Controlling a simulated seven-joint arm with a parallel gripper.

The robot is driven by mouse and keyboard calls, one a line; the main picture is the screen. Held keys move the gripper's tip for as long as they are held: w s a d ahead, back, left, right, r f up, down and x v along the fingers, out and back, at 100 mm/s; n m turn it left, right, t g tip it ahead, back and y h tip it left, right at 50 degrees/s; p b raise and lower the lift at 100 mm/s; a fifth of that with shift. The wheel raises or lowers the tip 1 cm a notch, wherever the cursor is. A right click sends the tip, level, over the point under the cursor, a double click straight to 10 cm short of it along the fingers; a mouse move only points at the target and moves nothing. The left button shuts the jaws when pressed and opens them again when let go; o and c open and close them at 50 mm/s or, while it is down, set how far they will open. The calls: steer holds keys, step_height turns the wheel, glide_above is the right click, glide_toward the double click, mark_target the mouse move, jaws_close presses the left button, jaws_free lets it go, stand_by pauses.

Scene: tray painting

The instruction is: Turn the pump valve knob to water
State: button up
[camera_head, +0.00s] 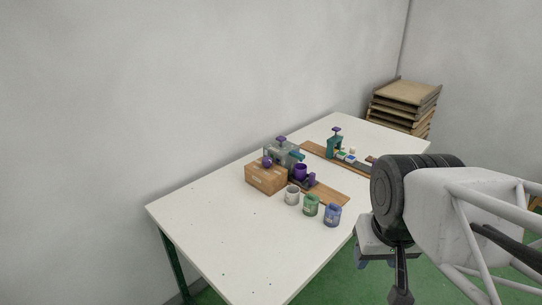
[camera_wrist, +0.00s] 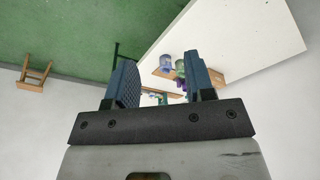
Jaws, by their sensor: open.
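The grey pump (camera_head: 286,157) stands on the white table behind a cardboard-brown box. It carries a purple knob on top (camera_head: 281,139), a purple ball-shaped part (camera_head: 267,162) on its front left and a teal part (camera_head: 298,155) on its right. Which of these is the valve knob, and its setting, I cannot tell at this size. My gripper (camera_wrist: 160,68) is open and empty in the wrist view, its two dark blue fingers apart. In the head view my arm is at the right, beyond the table's right edge and well away from the pump.
The brown box (camera_head: 265,178) blocks the pump's lower front. A purple cup (camera_head: 300,171) and grey (camera_head: 292,195), green (camera_head: 311,205) and blue (camera_head: 333,215) pots stand nearby. A teal press (camera_head: 335,145) stands farther back. The table's (camera_head: 215,225) left front is clear.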

stand_by(0.4)
steer(key=o, duration=0.4)
steer(key=shift+o, duration=0.3)
steer(key=shift+w+r, duration=0.15)
steer(key=shift+w, duration=0.1)
steer(key=w+a+r+n, duration=0.1)
steer(key=w+r+n, duration=0.15)
steer(key=w, duration=0.55)
steer(key=w+a+r+n, duration=0.1)
steer(key=w+r+n, duration=0.15)
steer(key=w, duration=0.65)
steer(key=n+g, duration=0.3)
steer(key=n, duration=1.4)
glide_above(267, 159)
steer(key=f, duration=1.8)
steer(key=shift+s+d+f, duration=0.2)
steer(key=shift+f, duration=0.05)
steer(key=shift+w+a+f+n, duration=0.15)
steer(key=shift+w+f+n, duration=0.1)
steer(key=shift+n, duration=0.15)
